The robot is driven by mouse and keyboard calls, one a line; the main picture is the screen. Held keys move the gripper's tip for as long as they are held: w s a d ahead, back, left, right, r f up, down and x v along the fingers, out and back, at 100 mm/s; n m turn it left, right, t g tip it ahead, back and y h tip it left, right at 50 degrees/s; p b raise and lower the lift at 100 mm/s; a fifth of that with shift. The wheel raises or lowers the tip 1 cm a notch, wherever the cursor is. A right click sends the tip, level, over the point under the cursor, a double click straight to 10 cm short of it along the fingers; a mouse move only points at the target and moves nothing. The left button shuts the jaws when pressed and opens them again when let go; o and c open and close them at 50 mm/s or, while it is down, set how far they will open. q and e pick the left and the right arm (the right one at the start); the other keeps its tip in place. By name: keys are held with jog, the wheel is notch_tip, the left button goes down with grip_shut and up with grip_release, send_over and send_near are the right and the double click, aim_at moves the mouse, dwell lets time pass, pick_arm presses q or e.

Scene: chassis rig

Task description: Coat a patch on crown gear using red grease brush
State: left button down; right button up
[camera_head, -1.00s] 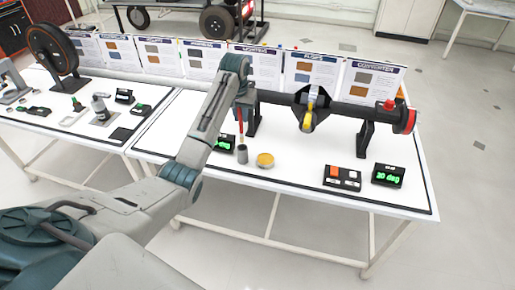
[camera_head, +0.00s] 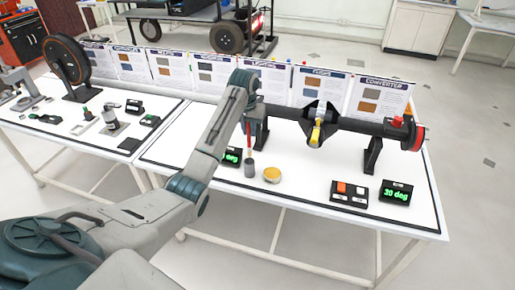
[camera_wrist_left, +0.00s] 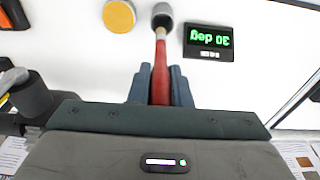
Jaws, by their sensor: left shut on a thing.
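The red brush (camera_head: 248,132) stands upright with its lower end in a grey cup (camera_head: 250,171). My left gripper (camera_wrist_left: 160,85) is shut on its red handle (camera_wrist_left: 161,62). A round tin of yellow-orange grease (camera_head: 272,175) stands beside the cup, also in the left wrist view (camera_wrist_left: 119,15). A yellow gear-like part (camera_head: 317,133), apparently the crown gear, sits in the black axle housing at right. My right gripper is not in view.
The long axle tube (camera_head: 365,124) crosses behind the cup on black stands. A control box (camera_head: 349,194) and a "30 deg" display (camera_head: 397,193) stand at the right front. Another display (camera_head: 232,157) is close to the cup. Cards line the back edge. The front table middle is clear.

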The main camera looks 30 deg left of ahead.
pick_arm(q)
jog(key=s+d+f+t+h, duration=0.1)
jog(key=d+f+t+h, duration=0.2)
jog(key=f, duration=0.5)
jog(key=shift+s+d+t+h+p, duration=0.2)
jog(key=shift+d+t+h+p, duration=0.2)
jog(key=shift+t+h, duration=0.45)
jog(key=shift+f, duration=0.65)
dwell(1.0)
jog(key=shift+s+f, duration=0.1)
jog(key=shift+s, duration=0.05)
dwell(1.6)
